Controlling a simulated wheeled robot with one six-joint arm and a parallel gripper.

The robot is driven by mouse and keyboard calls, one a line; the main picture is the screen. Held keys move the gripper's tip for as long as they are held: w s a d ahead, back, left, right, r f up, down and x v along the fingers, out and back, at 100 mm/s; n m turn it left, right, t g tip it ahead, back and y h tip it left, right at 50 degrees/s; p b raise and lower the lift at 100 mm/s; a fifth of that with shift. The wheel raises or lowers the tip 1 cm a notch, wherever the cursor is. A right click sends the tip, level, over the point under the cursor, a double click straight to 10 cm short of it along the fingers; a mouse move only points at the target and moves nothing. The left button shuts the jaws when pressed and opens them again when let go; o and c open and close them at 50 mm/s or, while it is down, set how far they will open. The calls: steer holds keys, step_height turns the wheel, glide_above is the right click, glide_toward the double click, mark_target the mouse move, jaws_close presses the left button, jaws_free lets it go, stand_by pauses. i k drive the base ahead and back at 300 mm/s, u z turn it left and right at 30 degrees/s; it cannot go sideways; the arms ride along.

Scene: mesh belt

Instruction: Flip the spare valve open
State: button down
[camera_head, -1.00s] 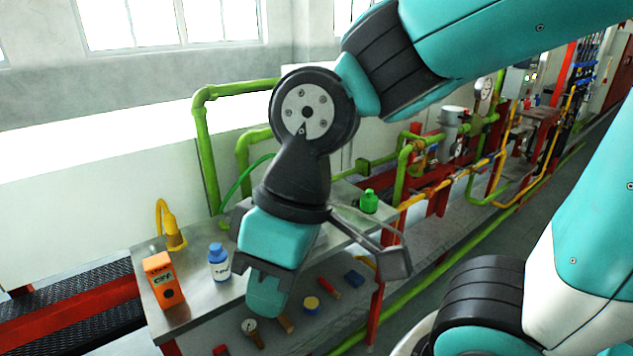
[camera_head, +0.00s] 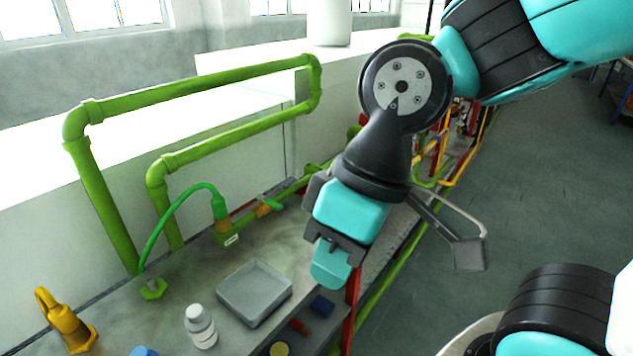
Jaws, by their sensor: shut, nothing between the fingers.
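A small valve (camera_head: 267,207) with a green handle and an orange-brown body sits on the low green pipe behind the bench. My gripper (camera_head: 331,268) is shut and empty, pointing down in front of the bench's right part, right of and nearer than both fittings. It touches neither.
A grey tray (camera_head: 254,292), a white bottle (camera_head: 201,328) and a yellow fixture (camera_head: 67,322) stand on the metal bench. Thick green pipes (camera_head: 190,83) rise behind it. A blue block (camera_head: 321,305) and a red item lie on the lower shelf. The floor at right is open.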

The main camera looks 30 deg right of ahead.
mark_target(272, 203)
steer(key=z, duration=0.4)
steer(key=i, duration=1.2)
steer(key=u, duration=0.1)
